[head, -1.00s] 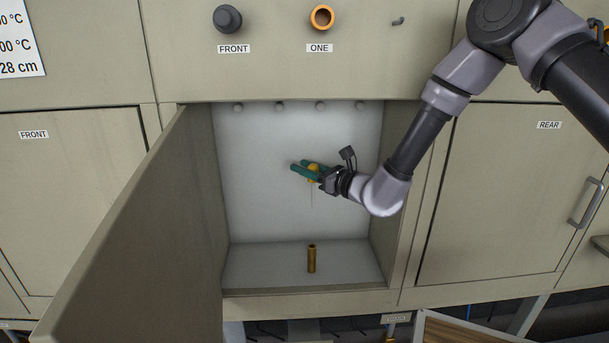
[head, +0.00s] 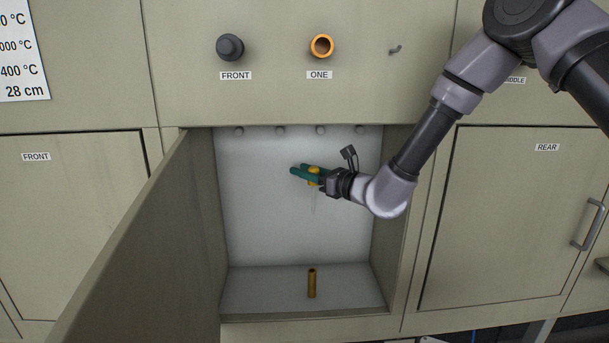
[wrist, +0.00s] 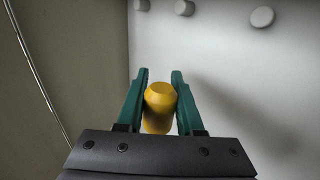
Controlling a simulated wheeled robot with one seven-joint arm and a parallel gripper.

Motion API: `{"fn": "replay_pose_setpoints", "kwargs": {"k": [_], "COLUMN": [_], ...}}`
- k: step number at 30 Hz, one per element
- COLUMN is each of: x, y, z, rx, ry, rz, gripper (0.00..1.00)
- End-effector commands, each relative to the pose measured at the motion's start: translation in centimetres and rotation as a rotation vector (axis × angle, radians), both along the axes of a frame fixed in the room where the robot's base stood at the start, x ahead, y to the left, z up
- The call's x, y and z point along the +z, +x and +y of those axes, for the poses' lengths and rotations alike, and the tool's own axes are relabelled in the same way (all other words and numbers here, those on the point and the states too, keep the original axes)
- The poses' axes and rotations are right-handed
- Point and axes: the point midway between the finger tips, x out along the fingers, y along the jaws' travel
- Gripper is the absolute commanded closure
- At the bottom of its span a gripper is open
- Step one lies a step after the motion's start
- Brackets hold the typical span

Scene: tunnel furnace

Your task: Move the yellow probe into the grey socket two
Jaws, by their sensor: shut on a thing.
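The yellow probe (head: 313,180) is upright inside the open compartment, in front of its pale back wall. A thin pale needle hangs below its yellow head. My gripper (head: 308,173) reaches in from the right and is shut on the head. In the wrist view, the probe (wrist: 160,105) sits between the two green fingers of my gripper (wrist: 160,80). No label reading "two" shows. A dark grey round fitting (head: 229,47) is above a FRONT label, and an orange ring (head: 321,46) is above a ONE label.
A brass tube (head: 311,284) stands on the compartment floor, well below the needle. Several small round knobs (head: 281,130) line the top of the back wall. The open door (head: 145,245) bounds the left side. A closed REAR door (head: 505,225) is at the right.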

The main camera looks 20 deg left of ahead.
Motion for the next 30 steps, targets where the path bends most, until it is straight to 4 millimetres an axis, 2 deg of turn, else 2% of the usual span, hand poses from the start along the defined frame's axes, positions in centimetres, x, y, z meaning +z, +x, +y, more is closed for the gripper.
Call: {"fn": "replay_pose_setpoints", "kwargs": {"k": [8, 24, 30], "x": [0.0, 0.0, 0.0], "y": [-0.6, -7.1, -8.7], "z": [-0.3, -3.9, -4.8], "rx": [0.001, 0.001, 0.0], "ry": [0.0, -0.001, 0.0], "rz": [0.001, 0.0, 0.001], "gripper": [1.0, 1.0, 1.0]}}
